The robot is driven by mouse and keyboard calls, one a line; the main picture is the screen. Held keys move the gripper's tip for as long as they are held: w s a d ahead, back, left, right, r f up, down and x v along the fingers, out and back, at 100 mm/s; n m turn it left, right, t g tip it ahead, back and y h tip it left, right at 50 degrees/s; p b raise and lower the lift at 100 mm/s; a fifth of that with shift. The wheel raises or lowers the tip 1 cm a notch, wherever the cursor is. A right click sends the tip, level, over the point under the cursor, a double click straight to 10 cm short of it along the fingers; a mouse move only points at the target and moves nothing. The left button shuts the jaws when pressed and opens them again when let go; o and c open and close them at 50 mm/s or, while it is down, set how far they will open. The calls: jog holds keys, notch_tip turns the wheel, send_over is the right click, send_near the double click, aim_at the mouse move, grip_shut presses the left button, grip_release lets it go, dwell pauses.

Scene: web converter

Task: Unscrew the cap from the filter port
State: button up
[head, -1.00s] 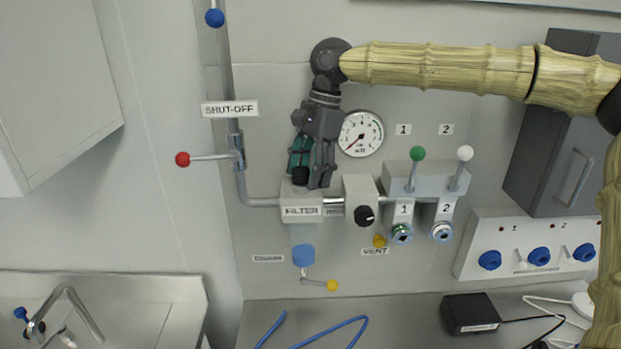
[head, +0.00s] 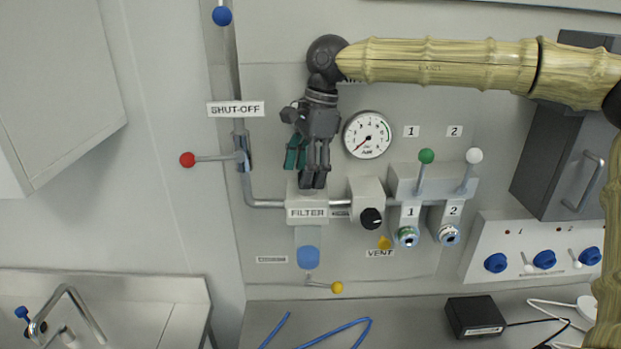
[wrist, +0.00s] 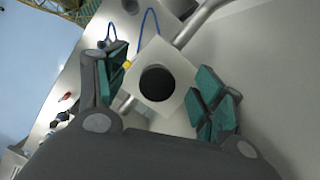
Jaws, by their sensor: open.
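The filter block (head: 307,205) is a pale box on the wall panel with a "FILTER" label and a blue bowl (head: 308,257) below. In the wrist view, a round black cap (wrist: 158,83) shows centred on the block's square top (wrist: 178,116). Whether it is still threaded on cannot be seen. My gripper (head: 313,182) points down just above the block. In the wrist view its green-padded fingers are open, one on each side of the cap, with gaps between. In the head view the fingers hide the cap.
The gauge (head: 367,135) and black regulator knob (head: 371,218) sit close to the right of my gripper. The red-ended shut-off lever (head: 188,160) is to the left. Green (head: 427,156) and white (head: 473,156) levers stand further right.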

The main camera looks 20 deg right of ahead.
jog(key=shift+w+a+f+m, duration=0.1)
jog(key=shift+a+f+m, duration=0.1)
jog(key=shift+m, duration=0.5)
jog(key=shift+s+d+t, duration=0.2)
jog(key=shift+d+t, duration=0.1)
jog(key=shift+d, duration=0.6)
jog(key=shift+a, duration=0.2)
jog(key=m, duration=0.2)
jog(key=shift+w+a+m, duration=0.1)
jog(key=shift+a+m, duration=0.15)
jog(key=shift+m, duration=0.05)
jog(key=shift+d+m+t, duration=0.15)
jog(key=shift+m+t, duration=0.25)
jog(key=shift+m, duration=0.4)
jog(key=m, duration=0.3)
jog(key=shift+t+h, duration=0.3)
jog(key=shift+m+b, duration=0.3)
jog(key=shift+m, duration=0.2)
